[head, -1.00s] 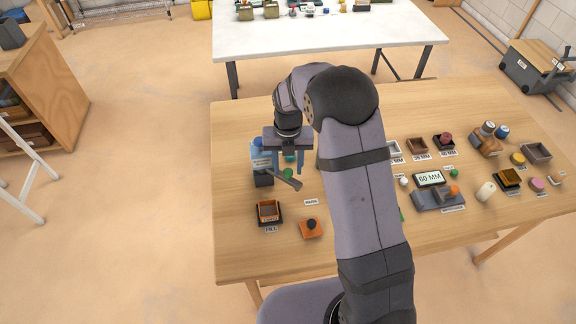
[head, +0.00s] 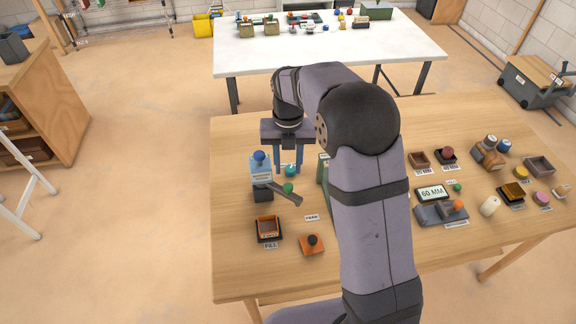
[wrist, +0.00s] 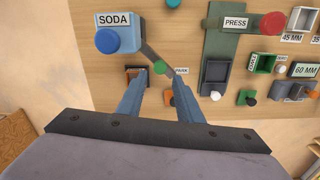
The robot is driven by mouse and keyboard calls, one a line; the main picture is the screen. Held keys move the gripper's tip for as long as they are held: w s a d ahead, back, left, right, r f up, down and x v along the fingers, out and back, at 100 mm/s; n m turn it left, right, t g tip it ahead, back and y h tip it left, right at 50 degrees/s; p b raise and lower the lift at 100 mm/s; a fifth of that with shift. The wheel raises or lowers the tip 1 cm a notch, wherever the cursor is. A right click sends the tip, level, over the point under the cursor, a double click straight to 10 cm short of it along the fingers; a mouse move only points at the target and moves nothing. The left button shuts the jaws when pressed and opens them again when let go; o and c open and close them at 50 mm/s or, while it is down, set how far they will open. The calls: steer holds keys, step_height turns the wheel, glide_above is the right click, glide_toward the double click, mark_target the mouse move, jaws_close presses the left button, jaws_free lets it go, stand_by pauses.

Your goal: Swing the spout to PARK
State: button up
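The soda dispenser (head: 262,168) stands at the table's left side with a blue knob on top. Its dark grey spout (head: 296,197) points to the lower right and carries a green knob (head: 288,188). The spout's end is close to the PARK label (head: 311,217). My gripper (head: 289,172) is open and empty, its fingertips above the green knob in the picture. In the wrist view the green knob (wrist: 160,67) shows between and just beyond the fingertips (wrist: 157,80), untouched as far as I can see. The dispenser (wrist: 124,21) is at upper left there.
A brown container (head: 268,228) by the FILL label (head: 271,246) and an orange block (head: 312,244) with a black knob lie in front. A green PRESS unit (wrist: 223,55) stands right of the spout, partly hidden by my arm in the head view.

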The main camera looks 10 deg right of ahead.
steer(key=shift+a, duration=0.3)
steer(key=c, duration=0.5)
steer(key=shift+n+t, duration=0.4)
steer(key=shift+n, duration=0.1)
steer(key=a+r, duration=0.3)
steer(key=shift+w+a+r, duration=0.1)
steer(key=shift+w+a, duration=0.1)
steer(key=shift+a, duration=0.1)
jaws_close()
steer(key=s+a+r+n, duration=0.1)
steer(key=s+a+r, duration=0.2)
steer(key=a, duration=0.1)
steer(key=s+d+f+m+t+h, duration=0.1)
steer(key=s+d+f+m, duration=0.2)
steer(key=s+d+m, duration=0.1)
steer(key=s+m, duration=0.1)
steer(key=s, duration=0.1)
steer(key=shift+s+f+m+t, duration=0.35)
steer(key=shift+f+m+t, duration=0.05)
